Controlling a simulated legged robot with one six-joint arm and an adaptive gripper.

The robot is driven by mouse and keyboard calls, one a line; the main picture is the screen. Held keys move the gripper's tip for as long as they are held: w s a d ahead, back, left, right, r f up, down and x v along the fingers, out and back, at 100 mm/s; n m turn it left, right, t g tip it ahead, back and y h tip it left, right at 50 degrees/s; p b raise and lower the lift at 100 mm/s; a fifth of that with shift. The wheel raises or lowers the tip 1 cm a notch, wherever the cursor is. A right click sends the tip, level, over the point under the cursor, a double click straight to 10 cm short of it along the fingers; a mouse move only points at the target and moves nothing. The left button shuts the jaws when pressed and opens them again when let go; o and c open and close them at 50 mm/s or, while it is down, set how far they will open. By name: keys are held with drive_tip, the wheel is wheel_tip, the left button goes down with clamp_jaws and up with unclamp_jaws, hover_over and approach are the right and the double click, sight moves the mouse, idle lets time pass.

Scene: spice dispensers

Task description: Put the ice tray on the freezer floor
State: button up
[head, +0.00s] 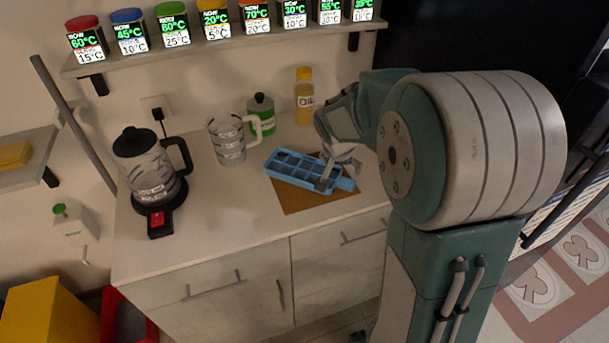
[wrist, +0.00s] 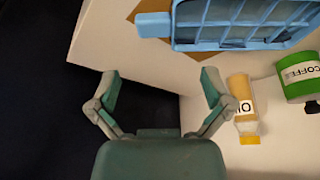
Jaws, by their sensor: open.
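The blue ice tray (head: 296,168) lies on a brown mat (head: 318,200) on the white counter, with its tab end toward the right. In the wrist view the ice tray (wrist: 245,25) is at the top, with its tab (wrist: 154,25) at its left end. My gripper (head: 338,166) appears over the tray's right end in the head view. In the wrist view my gripper (wrist: 157,82) is open, with nothing between its fingers, and the tray lies beyond the fingertips. I cannot tell from the head view whether a finger touches the tray. No freezer floor can be made out.
An oil bottle (head: 304,97), a green coffee container (head: 261,115), a measuring jug (head: 230,139) and a kettle (head: 150,170) stand on the counter. A shelf (head: 230,45) with several labelled dispensers hangs above. The counter's front is clear.

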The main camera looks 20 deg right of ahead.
sight(345, 181)
drive_tip(key=x, duration=0.2)
drive_tip(key=d+x, duration=0.1)
drive_tip(key=x, duration=0.6)
drive_tip(key=shift+a+f, duration=0.3)
drive_tip(key=shift+f, duration=0.15)
drive_tip(key=shift+w+d+f, duration=0.1)
drive_tip(key=shift+d, duration=0.15)
drive_tip(key=c, duration=1.2)
